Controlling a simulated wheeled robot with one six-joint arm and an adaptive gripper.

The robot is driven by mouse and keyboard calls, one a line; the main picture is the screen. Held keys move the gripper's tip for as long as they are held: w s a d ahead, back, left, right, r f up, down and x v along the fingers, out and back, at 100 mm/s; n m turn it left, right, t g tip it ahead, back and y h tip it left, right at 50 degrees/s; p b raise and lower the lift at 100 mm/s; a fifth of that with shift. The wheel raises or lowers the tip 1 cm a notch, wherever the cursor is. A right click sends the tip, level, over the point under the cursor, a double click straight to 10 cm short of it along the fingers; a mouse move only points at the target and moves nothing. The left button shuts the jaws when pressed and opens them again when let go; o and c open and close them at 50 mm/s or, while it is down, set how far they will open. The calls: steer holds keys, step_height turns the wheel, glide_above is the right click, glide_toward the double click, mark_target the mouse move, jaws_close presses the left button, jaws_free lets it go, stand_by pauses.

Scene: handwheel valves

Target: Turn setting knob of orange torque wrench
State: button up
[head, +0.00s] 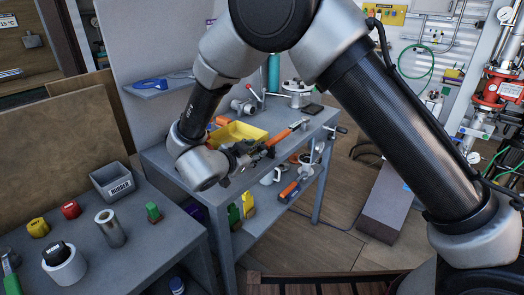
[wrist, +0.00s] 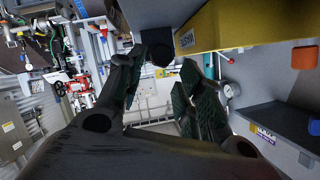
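The orange torque wrench (head: 281,137) lies along the front edge of the grey bench, slanting up to the right. My gripper (head: 256,156) is at its lower left end, in front of the yellow bin, and hides that end. I cannot tell the setting knob apart in the head view. In the wrist view my gripper (wrist: 158,102) has its two fingers apart, with green pads and a clear gap between them. A dark round end (wrist: 162,53) shows just beyond the fingertips; I cannot tell if it is the knob. No contact is visible.
The yellow bin (head: 241,131) stands close behind my gripper; its wall (wrist: 235,25) shows in the wrist view. A handwheel valve (head: 297,91) stands at the bench's back. A lower shelf (head: 262,217) holds tools. The left bench holds a grey bin (head: 112,183) and coloured caps.

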mark_target(261, 149)
steer(key=x, duration=0.5)
steer(key=shift+w+d+f, duration=0.1)
steer(key=shift+w, duration=0.2)
steer(key=c, duration=0.7)
